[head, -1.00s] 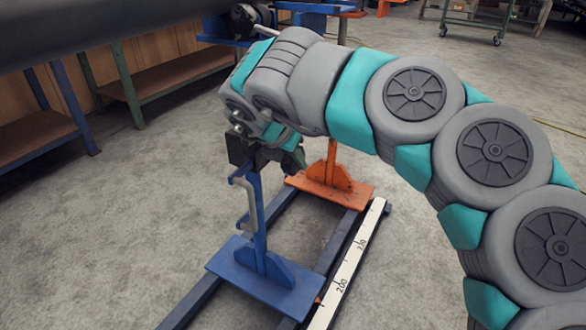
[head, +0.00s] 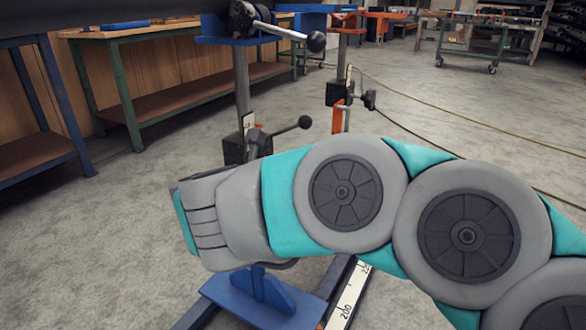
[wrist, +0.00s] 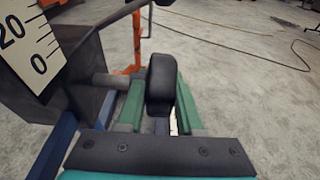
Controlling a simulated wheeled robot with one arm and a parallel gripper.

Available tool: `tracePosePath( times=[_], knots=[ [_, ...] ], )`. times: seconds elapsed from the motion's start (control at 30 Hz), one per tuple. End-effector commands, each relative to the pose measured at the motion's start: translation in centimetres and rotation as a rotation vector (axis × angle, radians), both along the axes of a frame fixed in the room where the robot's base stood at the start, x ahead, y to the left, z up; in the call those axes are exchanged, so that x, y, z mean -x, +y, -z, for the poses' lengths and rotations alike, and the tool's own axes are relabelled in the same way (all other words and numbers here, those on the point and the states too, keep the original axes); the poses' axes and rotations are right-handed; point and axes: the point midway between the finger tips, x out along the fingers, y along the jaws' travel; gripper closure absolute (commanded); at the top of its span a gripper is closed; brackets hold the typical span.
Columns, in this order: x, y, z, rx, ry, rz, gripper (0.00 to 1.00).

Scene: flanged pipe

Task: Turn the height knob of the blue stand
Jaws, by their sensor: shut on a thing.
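The blue stand's base plate (head: 235,292) shows low in the head view. My arm hides the middle of its column. Above the arm are its black clamp block (head: 236,150) and a lever with a black ball end (head: 305,122). In the wrist view, the black height knob (wrist: 161,85) stands between the two green fingers of my gripper (wrist: 160,112), which is shut on it. The clamp block (wrist: 95,75) is just left of the knob. My fingers are hidden in the head view.
A white scale (wrist: 30,40) is at the wrist view's upper left. An orange stand (head: 338,115) is behind the blue one. Another ball-ended lever (head: 316,41) juts out above. A workbench (head: 130,85) stands at the left. Cables cross the open floor at the right.

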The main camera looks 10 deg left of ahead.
Motion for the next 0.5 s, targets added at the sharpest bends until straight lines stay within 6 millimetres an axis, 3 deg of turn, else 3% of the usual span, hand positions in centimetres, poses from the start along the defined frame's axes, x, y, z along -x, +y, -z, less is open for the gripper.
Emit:
tracePosePath(
  times=[0.5],
  knots=[
    [-0.02,0.07,-0.12,0.012,-0.038,-0.002,1.00]
  ],
)
